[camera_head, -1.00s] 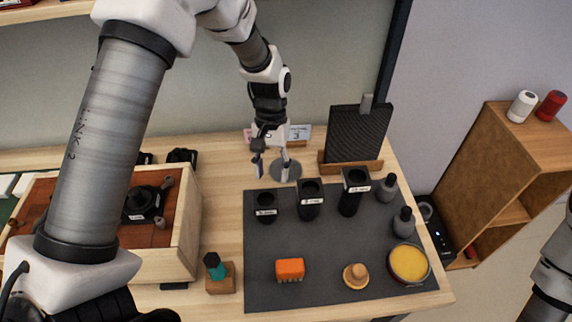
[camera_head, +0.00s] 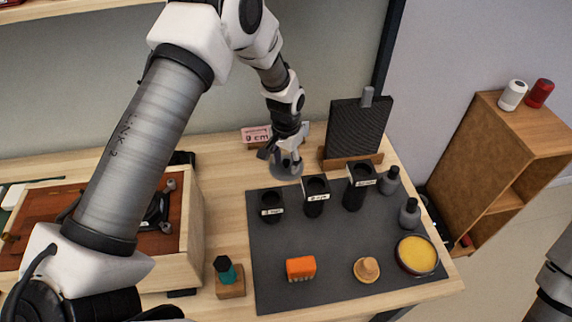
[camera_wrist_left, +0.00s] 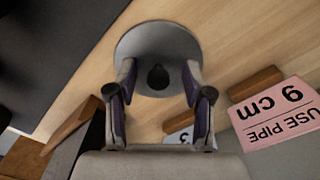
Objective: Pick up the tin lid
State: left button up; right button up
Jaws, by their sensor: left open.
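The tin lid (camera_head: 287,175) is a flat grey disc lying on the wooden table behind the dark mat. In the left wrist view the lid (camera_wrist_left: 180,42) has a small dark knob at its middle. My left gripper (camera_head: 285,160) is over the lid, pointing down. In the left wrist view my left gripper (camera_wrist_left: 160,78) is open, with one finger on each side of the knob and nothing held. Contact with the knob cannot be told. The round tin (camera_head: 417,255) with yellow contents stands open at the mat's right front. My right gripper is out of view.
Three black cups, the middle one (camera_head: 316,197), stand on the mat (camera_head: 330,285) in front of the lid. A pink card (camera_wrist_left: 280,115) reading 9 cm and a black ribbed board (camera_head: 357,128) stand close behind. A wooden box (camera_head: 187,240) is at left.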

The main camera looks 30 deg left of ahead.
pick_arm(q)
jog(key=shift+d+r, duration=0.1)
jog(key=c, duration=0.4)
jog(key=shift+s, duration=0.1)
grip_shut()
